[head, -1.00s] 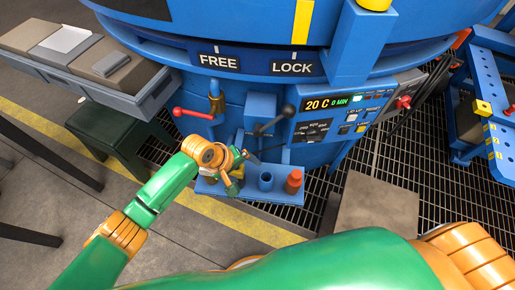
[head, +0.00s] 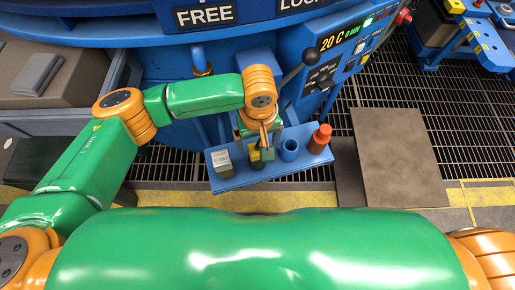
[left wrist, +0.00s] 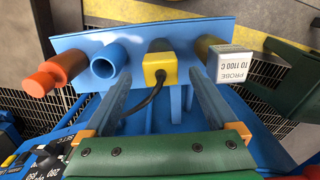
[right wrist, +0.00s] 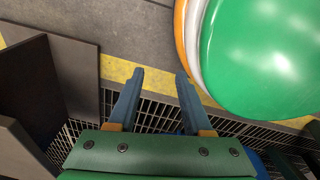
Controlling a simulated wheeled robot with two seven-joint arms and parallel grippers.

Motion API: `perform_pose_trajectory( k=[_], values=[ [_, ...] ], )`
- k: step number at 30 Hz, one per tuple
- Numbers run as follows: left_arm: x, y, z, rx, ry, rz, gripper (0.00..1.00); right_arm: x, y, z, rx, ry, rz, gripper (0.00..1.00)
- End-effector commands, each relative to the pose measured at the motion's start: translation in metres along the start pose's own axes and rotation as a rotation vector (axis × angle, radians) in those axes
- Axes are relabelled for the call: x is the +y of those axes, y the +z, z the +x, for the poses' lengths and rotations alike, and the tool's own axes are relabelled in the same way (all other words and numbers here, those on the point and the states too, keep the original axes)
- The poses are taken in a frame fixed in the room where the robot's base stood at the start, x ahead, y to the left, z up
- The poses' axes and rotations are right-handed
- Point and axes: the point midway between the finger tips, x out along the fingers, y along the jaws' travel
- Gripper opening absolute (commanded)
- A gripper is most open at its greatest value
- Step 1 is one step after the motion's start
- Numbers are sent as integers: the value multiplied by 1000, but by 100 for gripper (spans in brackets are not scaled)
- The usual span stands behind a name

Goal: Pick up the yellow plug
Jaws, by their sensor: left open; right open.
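The yellow plug (left wrist: 160,70) sits on a dark brown post on the small blue shelf (left wrist: 215,38), with a black cable hanging from it. It also shows partly in the head view (head: 255,157), beneath my left gripper (head: 263,143), which hides some of it. In the left wrist view my left gripper (left wrist: 159,82) is open, with one blue finger on each side of the plug and gaps between. I cannot tell how deep the fingers reach around it. My right gripper (right wrist: 160,75) is open and empty over the floor grating.
On the same shelf stand a white block marked PROBE TO 1100 C (left wrist: 234,64), an empty blue tube (head: 289,149) and a red-orange capped cylinder (head: 320,138). The blue furnace wall with its control panel (head: 345,42) rises behind. A black-knobbed lever (head: 309,57) is close by.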

Motion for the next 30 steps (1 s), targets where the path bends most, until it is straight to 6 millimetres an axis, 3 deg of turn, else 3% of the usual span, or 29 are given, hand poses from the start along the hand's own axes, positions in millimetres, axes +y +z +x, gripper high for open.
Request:
perform_pose_trajectory(
  k=[1, 4, 12, 22, 30],
  values=[
    [-1, -2, 16, 0, -2, -1, 92, 2, -2, 11, 7, 5, 2, 50],
    [-1, -1, 31, -1, -1, 0, 92, 9, -9, 15, 21, 16, 6, 50],
    [-1, -1, 34, 0, 1, 1, 92, 19, -11, 14, 26, 33, 9, 50],
    [-1, -1, 34, 0, 2, 1, 3, 14, -10, 14, 25, 24, 6, 50],
    [-1, -2, 32, 0, 2, 1, 0, 9, -10, 12, 25, 16, 7, 50]
  ],
)
